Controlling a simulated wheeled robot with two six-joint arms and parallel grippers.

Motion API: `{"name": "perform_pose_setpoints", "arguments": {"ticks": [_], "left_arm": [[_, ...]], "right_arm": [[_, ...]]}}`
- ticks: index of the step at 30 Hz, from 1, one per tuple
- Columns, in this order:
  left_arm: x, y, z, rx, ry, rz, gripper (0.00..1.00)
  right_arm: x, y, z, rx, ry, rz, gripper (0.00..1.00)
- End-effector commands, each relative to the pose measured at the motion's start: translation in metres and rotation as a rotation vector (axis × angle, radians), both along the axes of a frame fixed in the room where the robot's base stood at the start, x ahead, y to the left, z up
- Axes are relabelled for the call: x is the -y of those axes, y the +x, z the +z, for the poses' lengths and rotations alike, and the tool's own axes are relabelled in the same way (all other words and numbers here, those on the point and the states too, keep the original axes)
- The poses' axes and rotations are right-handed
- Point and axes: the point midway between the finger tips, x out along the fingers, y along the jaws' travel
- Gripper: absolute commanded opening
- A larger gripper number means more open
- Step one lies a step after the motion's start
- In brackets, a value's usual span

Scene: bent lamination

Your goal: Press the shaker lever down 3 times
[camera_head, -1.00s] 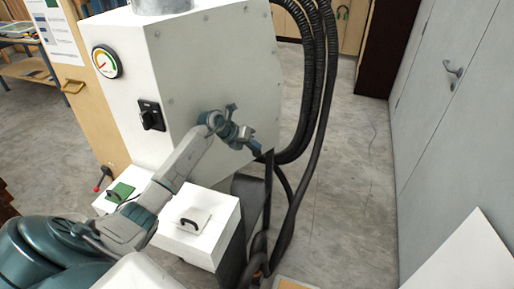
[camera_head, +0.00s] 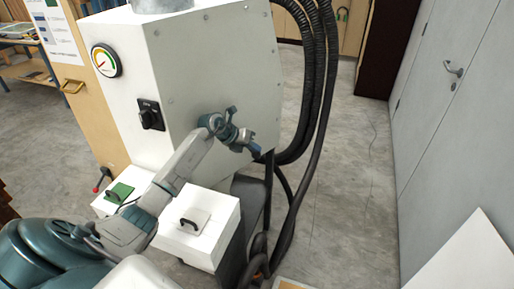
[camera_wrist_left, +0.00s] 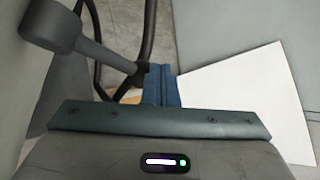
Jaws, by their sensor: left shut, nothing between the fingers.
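In the left wrist view, a dark grey lever (camera_wrist_left: 98,52) runs from a round hub at the upper left down to a knob-like end. That end lies right beside my left gripper's blue fingers (camera_wrist_left: 162,84); I cannot tell whether they touch. The fingers are shut and hold nothing. In the head view, my left gripper (camera_head: 254,151) is at the right side of the white machine (camera_head: 225,75), near its lower right edge. The lever is hard to make out there behind the gripper and wrist. My right gripper is not in view.
Thick black hoses (camera_head: 322,90) hang just right of the gripper. A white box with a handled lid (camera_head: 207,236) stands below the forearm. A red-knobbed handle (camera_head: 103,178) sticks out at the lower left. Open floor (camera_head: 350,190) lies to the right; a white panel (camera_head: 465,260) is at the lower right.

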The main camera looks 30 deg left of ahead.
Motion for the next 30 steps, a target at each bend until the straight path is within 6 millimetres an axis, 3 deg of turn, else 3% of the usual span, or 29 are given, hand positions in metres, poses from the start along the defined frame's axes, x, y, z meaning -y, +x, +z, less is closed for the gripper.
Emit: {"name": "perform_pose_setpoints", "arguments": {"ticks": [30], "left_arm": [[0.0005,-0.0006,-0.0098,-0.003,-0.001,0.000,0.00]], "right_arm": [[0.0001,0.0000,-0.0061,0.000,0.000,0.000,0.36]]}}
